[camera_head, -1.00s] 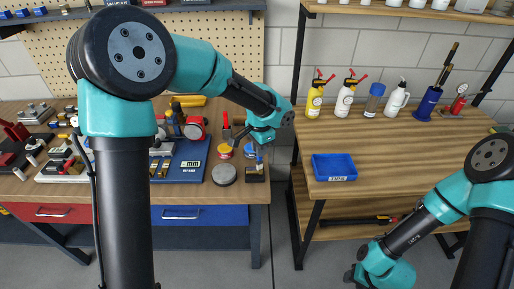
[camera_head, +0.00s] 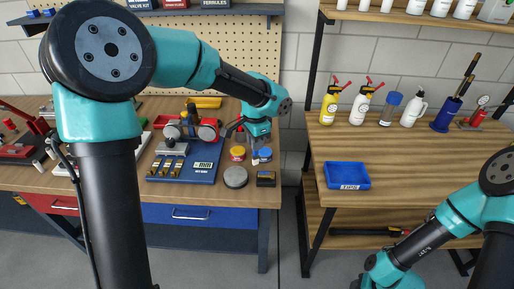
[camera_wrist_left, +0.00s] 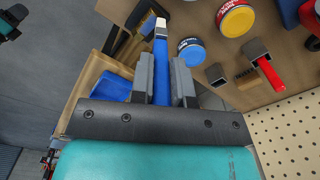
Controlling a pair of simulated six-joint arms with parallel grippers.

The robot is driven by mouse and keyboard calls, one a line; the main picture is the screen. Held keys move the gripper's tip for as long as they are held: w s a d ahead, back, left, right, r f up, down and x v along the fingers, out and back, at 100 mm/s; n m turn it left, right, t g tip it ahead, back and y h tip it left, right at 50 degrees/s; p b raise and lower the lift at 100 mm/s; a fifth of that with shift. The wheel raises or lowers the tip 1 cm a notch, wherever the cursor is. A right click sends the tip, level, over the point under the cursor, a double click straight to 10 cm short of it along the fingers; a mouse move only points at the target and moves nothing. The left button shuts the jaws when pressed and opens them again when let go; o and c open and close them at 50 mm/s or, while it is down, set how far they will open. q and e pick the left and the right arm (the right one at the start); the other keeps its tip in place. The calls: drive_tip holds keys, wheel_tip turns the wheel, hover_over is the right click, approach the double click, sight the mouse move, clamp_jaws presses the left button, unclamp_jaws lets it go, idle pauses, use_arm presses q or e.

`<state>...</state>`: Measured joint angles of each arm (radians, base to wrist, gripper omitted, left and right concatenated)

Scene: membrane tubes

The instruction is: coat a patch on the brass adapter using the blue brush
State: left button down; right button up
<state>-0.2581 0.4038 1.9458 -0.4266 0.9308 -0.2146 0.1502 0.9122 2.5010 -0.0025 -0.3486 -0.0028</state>
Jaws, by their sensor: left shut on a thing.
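My left gripper (camera_wrist_left: 162,75) is shut on the blue brush (camera_wrist_left: 161,62), whose pale tip points away from the jaws in the left wrist view. In the head view the left gripper (camera_head: 256,143) is over the workbench, with the brush's pale tip (camera_head: 254,160) beside the blue tin (camera_head: 265,154). That tin also shows in the left wrist view (camera_wrist_left: 190,50), right of the brush tip; I cannot tell whether they touch. Several brass-coloured pieces (camera_head: 165,166) lie on the blue tray at left; I cannot tell which is the adapter. My right gripper (camera_head: 357,283) is mostly cut off at the bottom edge.
A yellow-topped red tin (camera_head: 238,153), a grey disc (camera_head: 235,177) and a black box (camera_head: 266,179) crowd the bench's right end. A blue bin (camera_head: 347,176) sits on the right table, with bottles (camera_head: 361,104) behind. A gap separates bench and table.

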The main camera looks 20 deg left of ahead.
use_arm(q)
drive_tip(key=shift+r, duration=1.8)
drive_tip(key=shift+f, duration=0.15)
